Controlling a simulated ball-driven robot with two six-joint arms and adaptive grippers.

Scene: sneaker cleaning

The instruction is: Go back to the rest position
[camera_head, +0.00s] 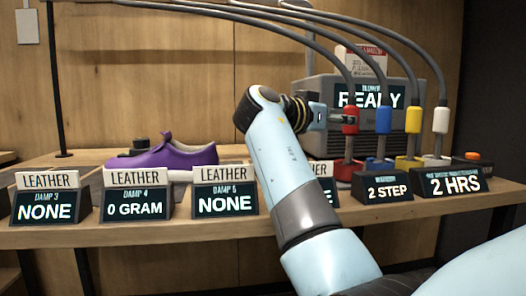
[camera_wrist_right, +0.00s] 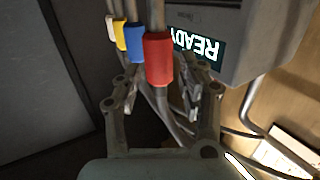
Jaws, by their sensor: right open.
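My right gripper (camera_head: 341,118) is raised in front of the grey machine, next to the red-handled hose (camera_head: 350,121). In the right wrist view the gripper (camera_wrist_right: 165,82) has its two fingers spread apart. The red handle (camera_wrist_right: 158,60) shows between and just beyond the fingertips; I cannot tell whether they touch it. My right arm crosses the head view from the bottom right up to the middle. My left gripper is not in view.
The grey machine (camera_head: 309,93) reads READY. Blue (camera_head: 384,120), yellow (camera_head: 414,119) and white (camera_head: 441,120) hose handles hang to the right. A purple sneaker (camera_head: 170,155) lies on the wooden bench (camera_head: 120,236). Display signs (camera_head: 45,211) line its front edge.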

